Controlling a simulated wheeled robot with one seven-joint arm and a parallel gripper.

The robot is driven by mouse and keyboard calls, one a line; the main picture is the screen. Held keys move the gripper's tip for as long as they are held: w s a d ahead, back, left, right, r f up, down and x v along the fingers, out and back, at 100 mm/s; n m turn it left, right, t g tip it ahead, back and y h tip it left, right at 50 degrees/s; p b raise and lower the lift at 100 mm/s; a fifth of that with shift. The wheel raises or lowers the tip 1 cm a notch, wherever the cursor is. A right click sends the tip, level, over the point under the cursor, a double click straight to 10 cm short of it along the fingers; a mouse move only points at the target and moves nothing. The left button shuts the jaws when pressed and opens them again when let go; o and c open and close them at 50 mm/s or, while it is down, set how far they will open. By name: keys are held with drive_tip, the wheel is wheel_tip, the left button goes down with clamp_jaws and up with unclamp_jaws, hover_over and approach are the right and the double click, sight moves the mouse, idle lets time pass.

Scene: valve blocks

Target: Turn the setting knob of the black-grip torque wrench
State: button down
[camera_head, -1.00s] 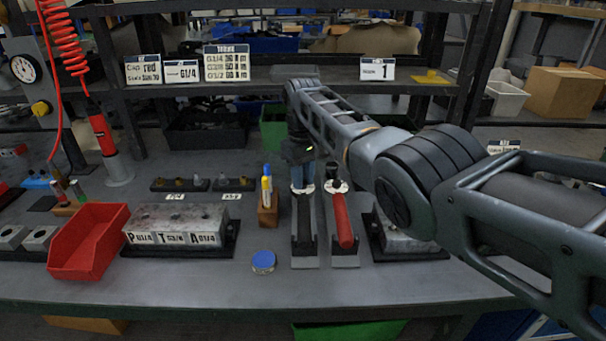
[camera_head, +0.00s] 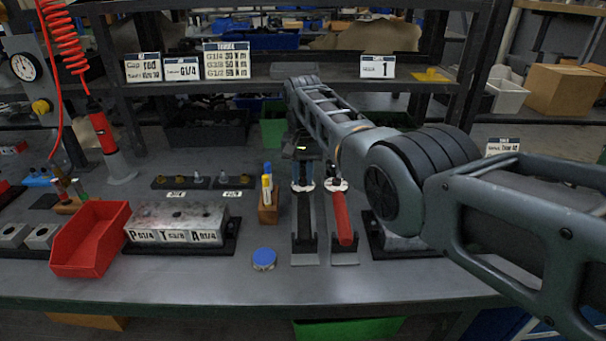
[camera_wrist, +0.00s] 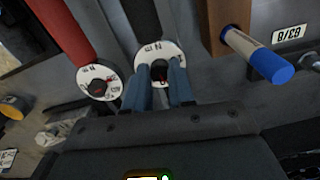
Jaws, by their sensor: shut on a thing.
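The black-grip torque wrench (camera_head: 305,222) lies in a holder on the bench, its grip toward me. Its white setting dial (camera_wrist: 151,52) shows in the wrist view, with a small dark knob (camera_wrist: 159,71) at its middle. My gripper (camera_wrist: 161,78) is over this dial, its blue fingers shut on the knob from both sides. In the head view my gripper (camera_head: 303,184) covers most of that end of the wrench. The red-grip wrench (camera_head: 342,219) lies just right of it, and its own dial (camera_wrist: 99,82) is at left in the wrist view, apart from my fingers.
A wooden block with marker pens (camera_head: 267,205) stands close left of the wrenches. A metal valve block (camera_head: 178,222) and red bin (camera_head: 90,240) are further left. A blue-topped disc (camera_head: 264,258) lies in front. Another block (camera_head: 392,240) sits right, partly behind my arm.

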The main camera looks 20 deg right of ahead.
sight(303, 180)
drive_tip(key=shift+m, duration=0.3)
drive_tip(key=c, duration=1.2)
unclamp_jaws()
drive_tip(key=shift+r, duration=0.15)
wheel_tip(303, 180, up, 8)
drive_tip(key=shift+f, duration=0.2)
